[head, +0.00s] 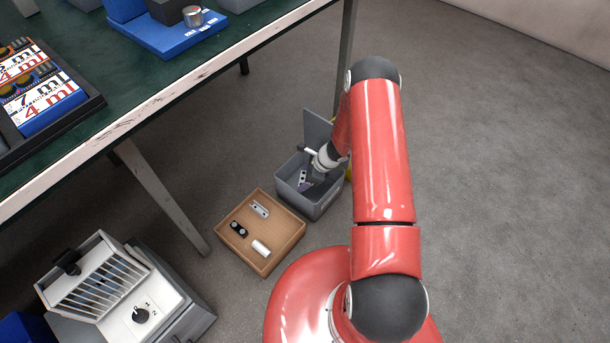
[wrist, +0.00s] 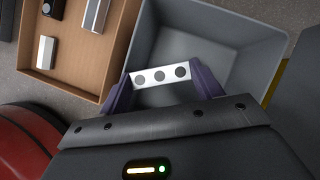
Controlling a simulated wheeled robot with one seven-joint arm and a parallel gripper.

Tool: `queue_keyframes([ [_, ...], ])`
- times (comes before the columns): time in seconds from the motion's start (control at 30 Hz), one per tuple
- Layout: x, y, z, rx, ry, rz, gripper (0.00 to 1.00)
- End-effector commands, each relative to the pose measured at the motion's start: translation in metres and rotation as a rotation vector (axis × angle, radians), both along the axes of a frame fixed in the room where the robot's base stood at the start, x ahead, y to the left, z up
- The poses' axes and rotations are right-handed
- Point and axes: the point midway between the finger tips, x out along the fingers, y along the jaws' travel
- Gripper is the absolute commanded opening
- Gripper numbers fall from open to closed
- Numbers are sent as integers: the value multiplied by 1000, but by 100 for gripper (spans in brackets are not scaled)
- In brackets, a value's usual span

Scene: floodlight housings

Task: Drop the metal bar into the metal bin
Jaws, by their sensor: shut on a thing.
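The metal bin is a grey open box (head: 325,202) on the floor, partly hidden by my arm in the head view. In the wrist view its grey inside (wrist: 225,47) lies under my gripper. My gripper (wrist: 160,82) is shut on the metal bar (wrist: 147,79), a silver piece with several dark round holes, held crosswise between the two purple fingers. The bar is over the bin's opening, near its left wall in the wrist view. In the head view my gripper (head: 308,178) is at the bin's opening. I cannot tell how deep the bar is.
A brown cardboard tray (head: 283,243) beside the bin holds a silver bar (head: 260,209), a black part (head: 238,229) and a white cylinder (head: 261,247). A green-topped table (head: 120,65) stands at the left, above a white and grey machine (head: 125,290). The floor at right is clear.

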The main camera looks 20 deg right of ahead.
Motion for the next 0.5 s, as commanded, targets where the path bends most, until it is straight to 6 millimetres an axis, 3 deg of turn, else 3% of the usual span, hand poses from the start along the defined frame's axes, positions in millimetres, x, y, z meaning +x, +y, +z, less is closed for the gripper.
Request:
queue_keyframes([
  [0.5, -1, 1, -59, 1, 1, 2, 41],
])
